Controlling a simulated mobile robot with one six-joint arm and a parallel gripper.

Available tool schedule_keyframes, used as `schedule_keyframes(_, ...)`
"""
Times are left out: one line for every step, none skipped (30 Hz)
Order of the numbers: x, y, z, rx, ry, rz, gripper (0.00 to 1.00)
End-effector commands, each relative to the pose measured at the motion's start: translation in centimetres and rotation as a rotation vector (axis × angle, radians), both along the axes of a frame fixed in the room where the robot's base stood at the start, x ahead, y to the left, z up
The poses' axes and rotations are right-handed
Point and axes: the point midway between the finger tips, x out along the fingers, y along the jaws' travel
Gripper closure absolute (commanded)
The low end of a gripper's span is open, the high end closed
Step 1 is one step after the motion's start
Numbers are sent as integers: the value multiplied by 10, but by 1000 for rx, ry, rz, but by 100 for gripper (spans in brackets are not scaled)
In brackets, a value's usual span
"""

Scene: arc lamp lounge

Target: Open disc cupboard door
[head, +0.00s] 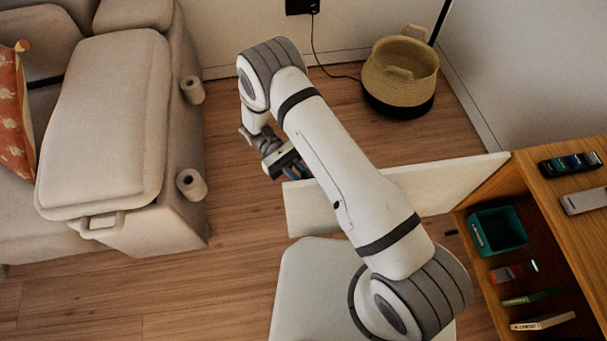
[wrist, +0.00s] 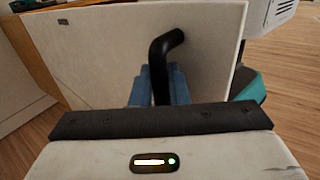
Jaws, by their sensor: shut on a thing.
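The disc cupboard (head: 560,205) is a wooden cabinet at the right of the head view. Its pale door (head: 440,180) stands swung well out from the cabinet, so the inside shows. In the wrist view the door (wrist: 110,50) fills the upper middle, with a black bent handle (wrist: 165,50) on its face. My gripper (head: 285,165) is at the door's free end in the head view, partly hidden by my arm. In the wrist view its blue fingers (wrist: 165,85) are shut on the handle.
Inside the cupboard are a teal bin (head: 498,230) and several disc cases. More small items lie on its top. A grey sofa (head: 110,120) stands at the left, a woven basket (head: 400,75) at the back. Wooden floor (head: 245,170) is clear between sofa and door.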

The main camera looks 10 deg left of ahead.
Motion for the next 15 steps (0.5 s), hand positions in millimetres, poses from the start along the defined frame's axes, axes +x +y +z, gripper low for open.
schedule_keyframes(0,-5,-2,-8,4,11,100)
schedule_keyframes(0,-4,-2,-8,4,14,100)
schedule_keyframes(-1,-3,-2,-9,5,16,100)
schedule_keyframes(-1,-3,-2,-9,5,19,100)
schedule_keyframes(-2,-2,-2,-9,5,20,100)
schedule_keyframes(-2,-2,-2,-9,6,23,100)
schedule_keyframes(-3,-1,-2,-9,6,24,100)
schedule_keyframes(-3,-1,-2,-9,6,25,100)
schedule_keyframes(-3,0,-2,-9,6,27,84)
schedule_keyframes(-4,0,-2,-9,6,28,82)
schedule_keyframes(-4,1,-2,-9,6,29,81)
schedule_keyframes(-4,1,-2,-9,6,30,81)
schedule_keyframes(-4,2,-2,-8,5,31,81)
schedule_keyframes(-5,2,-2,-8,5,31,81)
schedule_keyframes(-5,3,-2,-8,5,32,81)
